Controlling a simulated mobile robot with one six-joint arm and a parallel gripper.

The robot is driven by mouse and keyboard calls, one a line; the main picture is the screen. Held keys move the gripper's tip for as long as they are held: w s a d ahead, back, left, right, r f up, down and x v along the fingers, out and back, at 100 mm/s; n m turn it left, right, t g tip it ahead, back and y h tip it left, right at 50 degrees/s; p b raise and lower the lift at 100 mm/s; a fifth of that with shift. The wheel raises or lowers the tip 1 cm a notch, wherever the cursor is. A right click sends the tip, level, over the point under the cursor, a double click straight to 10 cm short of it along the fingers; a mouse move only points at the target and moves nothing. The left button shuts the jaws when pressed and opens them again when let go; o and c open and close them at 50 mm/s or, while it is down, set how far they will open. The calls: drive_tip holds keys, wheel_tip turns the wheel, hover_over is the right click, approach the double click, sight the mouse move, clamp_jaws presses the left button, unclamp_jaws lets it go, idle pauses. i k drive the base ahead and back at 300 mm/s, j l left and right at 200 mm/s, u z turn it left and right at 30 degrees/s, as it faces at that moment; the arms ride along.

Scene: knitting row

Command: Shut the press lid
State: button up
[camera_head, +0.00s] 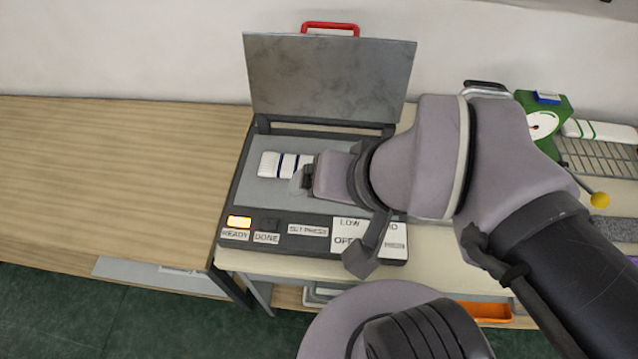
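The press lid (330,78) is a grey metal plate with a red handle (331,27) along its top edge. It stands raised, nearly upright, at the back of the press (238,190). A white striped piece (270,163) lies on the press's grey bed. My gripper (300,181) is low over the bed, at the right end of the striped piece. My arm hides its fingers almost wholly, so I cannot tell whether it is open or touching the piece. The yellow READY light (239,222) is lit on the front panel; the DONE light (268,224) is dark.
A bare wooden table (110,180) is at the left. A green device with a dial (542,122) and a yellow-knobbed lever (599,199) stand at the right, beside a slatted grey rack (600,158). An orange tray (486,311) is below. My arm covers the press's right side.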

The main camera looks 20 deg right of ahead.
sight(355, 81)
drive_tip(key=i+j, duration=0.1)
drive_tip(key=j, duration=0.3)
drive_tip(key=i+j+u, duration=0.1)
drive_tip(key=j, duration=0.25)
drive_tip(key=i+j, duration=0.15)
drive_tip(key=j, duration=0.25)
drive_tip(key=i+j+u, duration=0.1)
drive_tip(key=j, duration=0.25)
